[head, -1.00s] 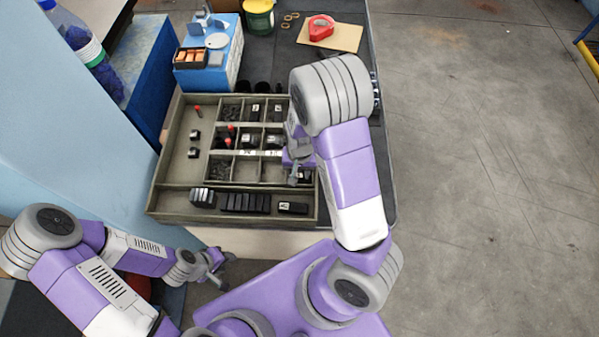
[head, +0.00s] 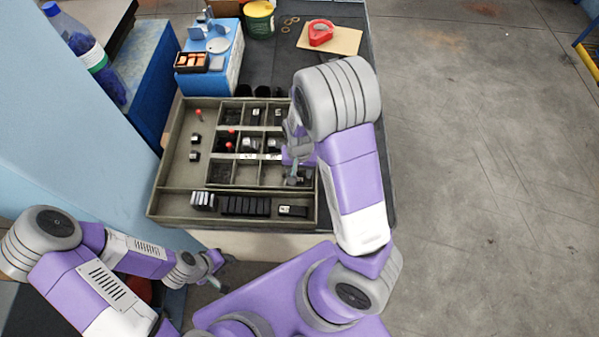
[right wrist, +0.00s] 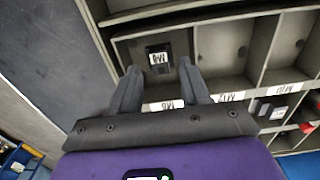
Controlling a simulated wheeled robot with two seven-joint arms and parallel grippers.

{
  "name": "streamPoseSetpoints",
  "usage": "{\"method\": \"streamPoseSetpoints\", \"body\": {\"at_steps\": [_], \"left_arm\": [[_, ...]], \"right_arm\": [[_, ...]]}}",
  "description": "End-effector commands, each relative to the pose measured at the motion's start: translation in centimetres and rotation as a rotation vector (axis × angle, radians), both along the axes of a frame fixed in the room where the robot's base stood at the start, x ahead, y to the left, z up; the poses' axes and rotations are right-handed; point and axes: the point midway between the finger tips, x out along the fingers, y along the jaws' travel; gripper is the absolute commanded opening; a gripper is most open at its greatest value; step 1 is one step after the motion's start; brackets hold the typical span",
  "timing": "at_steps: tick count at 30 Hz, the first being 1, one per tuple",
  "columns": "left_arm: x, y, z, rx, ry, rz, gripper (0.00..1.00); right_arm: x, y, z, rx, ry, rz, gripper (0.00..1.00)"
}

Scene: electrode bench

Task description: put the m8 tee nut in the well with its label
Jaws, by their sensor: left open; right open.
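A black block with a white label (right wrist: 158,56), which looks like the M8 tee nut, lies in a well in the right wrist view. The label is upside down there and hard to read. A white label (right wrist: 163,105) sits on the divider at that well's near edge. My right gripper (head: 292,177) is over the right side of the tray (head: 166,180). In the right wrist view its fingers (right wrist: 159,80) are spread and empty, with the block beyond the tips. My left gripper (head: 222,270) is open and empty, low in front of the bench.

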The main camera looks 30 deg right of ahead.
Motion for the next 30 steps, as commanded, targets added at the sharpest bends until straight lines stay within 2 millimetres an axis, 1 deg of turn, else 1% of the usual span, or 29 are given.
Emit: {"method": "streamPoseSetpoints", "body": {"at_steps": [1, 6, 9, 12, 15, 18, 30], "left_arm": [[0.0, 0.0, 0.9, 0.000, 0.000, 0.000, 0.43], [0.0, 0.0, 2.4, 0.000, 0.000, 0.000, 0.43], [0.0, 0.0, 3.0, 0.000, 0.000, 0.000, 0.43], [0.0, 0.0, 3.5, 0.000, 0.000, 0.000, 0.43], [0.0, 0.0, 3.7, 0.000, 0.000, 0.000, 0.43], [0.0, 0.0, 3.7, 0.000, 0.000, 0.000, 0.43], [0.0, 0.0, 3.6, 0.000, 0.000, 0.000, 0.43]], "right_arm": [[0.1, 0.1, 1.7, 0.000, -0.005, 0.001, 0.46], [0.1, 0.1, 5.5, 0.001, -0.004, 0.001, 0.46], [0.1, 0.1, 7.2, 0.001, -0.004, 0.001, 0.46], [0.1, 0.0, 8.4, 0.001, -0.003, 0.001, 0.46], [0.0, 0.0, 9.0, 0.001, -0.001, 0.000, 0.46], [0.0, 0.0, 9.3, 0.001, -0.001, -0.001, 0.46], [0.0, 0.0, 9.2, 0.000, 0.000, -0.001, 0.46]]}}
